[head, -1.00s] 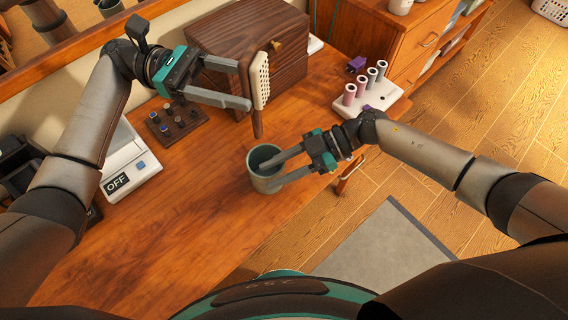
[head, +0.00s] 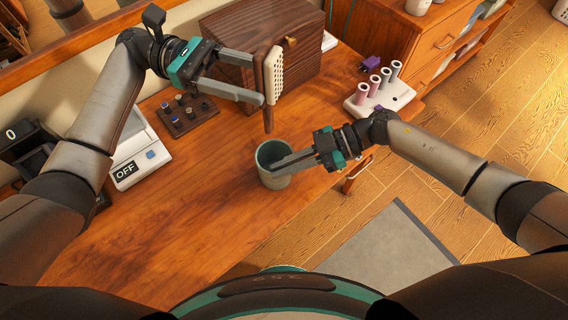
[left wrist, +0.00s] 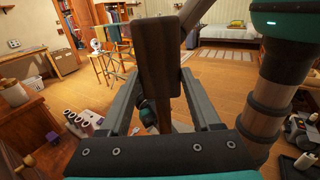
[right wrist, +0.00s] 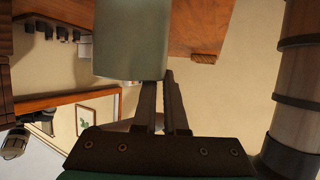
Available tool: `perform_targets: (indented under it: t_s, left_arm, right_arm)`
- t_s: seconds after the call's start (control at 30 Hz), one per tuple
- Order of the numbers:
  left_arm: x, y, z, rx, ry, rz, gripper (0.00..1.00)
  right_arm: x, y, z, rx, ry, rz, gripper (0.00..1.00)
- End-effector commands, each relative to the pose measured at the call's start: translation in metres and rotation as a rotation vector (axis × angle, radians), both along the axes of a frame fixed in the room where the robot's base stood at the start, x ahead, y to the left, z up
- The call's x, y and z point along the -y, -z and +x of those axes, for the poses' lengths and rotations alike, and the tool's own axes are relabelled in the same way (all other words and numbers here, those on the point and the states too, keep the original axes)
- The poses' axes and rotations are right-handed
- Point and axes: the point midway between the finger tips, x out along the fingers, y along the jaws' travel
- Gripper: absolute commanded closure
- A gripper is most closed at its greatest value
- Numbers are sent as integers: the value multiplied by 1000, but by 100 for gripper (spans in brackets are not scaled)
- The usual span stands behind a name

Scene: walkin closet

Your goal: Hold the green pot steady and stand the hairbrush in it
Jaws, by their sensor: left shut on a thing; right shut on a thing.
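The hairbrush (head: 274,72) hangs upright from my left gripper (head: 260,80), bristle head up and wooden handle down. The gripper is shut on the head, whose brown back (left wrist: 157,60) shows between the fingers in the left wrist view. The handle's tip is above and just behind the green pot's rim in the head view; the height gap is hard to judge. The green pot (head: 265,179) stands upright on the table. My right gripper (head: 277,166) is shut on its near right wall. The pot (right wrist: 130,40) also fills the top of the right wrist view.
A dark wooden box (head: 235,50) stands behind the hairbrush. A small organizer (head: 205,112) and a scale reading OFF (head: 138,160) are on the left. A white stand with several rolls (head: 395,98) is at the right. The table (head: 190,215) left of the pot is clear.

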Motion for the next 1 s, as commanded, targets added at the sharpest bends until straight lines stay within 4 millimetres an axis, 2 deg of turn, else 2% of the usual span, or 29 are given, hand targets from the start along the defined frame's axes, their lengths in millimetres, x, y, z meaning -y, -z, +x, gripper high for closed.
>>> perform_targets:
  t_s: [0.83,1.0]
  left_arm:
    - [0,0,0,0,0,-1,94]
    - [0,7,0,-4,-1,-1,94]
  right_arm:
    - [0,0,-1,-2,-1,0,100]
    - [0,0,-1,-2,-1,0,100]
